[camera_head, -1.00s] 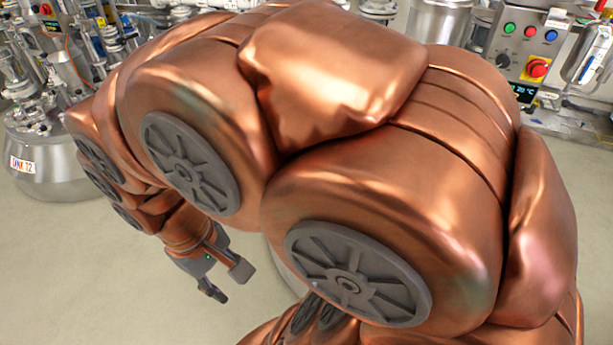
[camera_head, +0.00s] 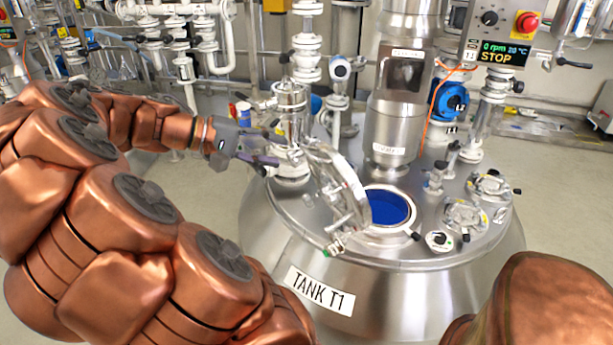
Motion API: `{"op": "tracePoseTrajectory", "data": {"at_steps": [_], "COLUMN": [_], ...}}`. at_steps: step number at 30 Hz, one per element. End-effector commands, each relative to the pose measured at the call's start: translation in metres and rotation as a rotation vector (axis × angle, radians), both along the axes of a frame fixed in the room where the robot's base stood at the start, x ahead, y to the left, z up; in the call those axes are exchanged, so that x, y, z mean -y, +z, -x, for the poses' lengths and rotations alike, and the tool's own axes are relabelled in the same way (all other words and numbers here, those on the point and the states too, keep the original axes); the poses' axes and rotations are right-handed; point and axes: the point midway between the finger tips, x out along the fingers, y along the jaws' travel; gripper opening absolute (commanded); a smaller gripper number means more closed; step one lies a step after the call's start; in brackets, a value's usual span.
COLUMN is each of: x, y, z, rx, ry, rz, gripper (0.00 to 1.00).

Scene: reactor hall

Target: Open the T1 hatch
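Tank T1 (camera_head: 455,290) is a steel vessel with a "TANK T1" label on its front. Its round hatch lid (camera_head: 346,190) stands tilted up on the left side of the opening (camera_head: 390,208), which shows blue inside. My gripper (camera_head: 272,149) is left of and behind the raised lid, near the steel fitting on the tank top. Its fingers look apart with nothing between them. It appears clear of the lid, though contact with the fitting cannot be told.
A tall steel column (camera_head: 400,90) rises from the tank top behind the opening. A control box (camera_head: 500,35) with a display reading "0 rpm" and "STOP" stands at the back right. Pipes and valves crowd the back. Floor at right is clear.

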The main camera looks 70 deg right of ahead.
Motion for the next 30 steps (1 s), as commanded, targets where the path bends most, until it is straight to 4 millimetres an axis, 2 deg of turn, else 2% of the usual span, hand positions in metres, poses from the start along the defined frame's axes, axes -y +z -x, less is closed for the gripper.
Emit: {"op": "tracePoseTrajectory", "data": {"at_steps": [1,9,15,23,30], "x": [0.012,0.065,0.091,0.105,0.120], "y": [-0.022,-0.060,-0.086,-0.096,-0.094], "z": [-0.003,-0.023,-0.038,-0.044,-0.021], "rx": [-0.033,-0.196,-0.281,-0.319,-0.317], "ry": [-0.018,-0.065,-0.073,-0.070,-0.072], "rz": [0.039,0.237,0.335,0.379,0.381], "gripper": [0.38,0.38,0.38,0.38,0.38]}}
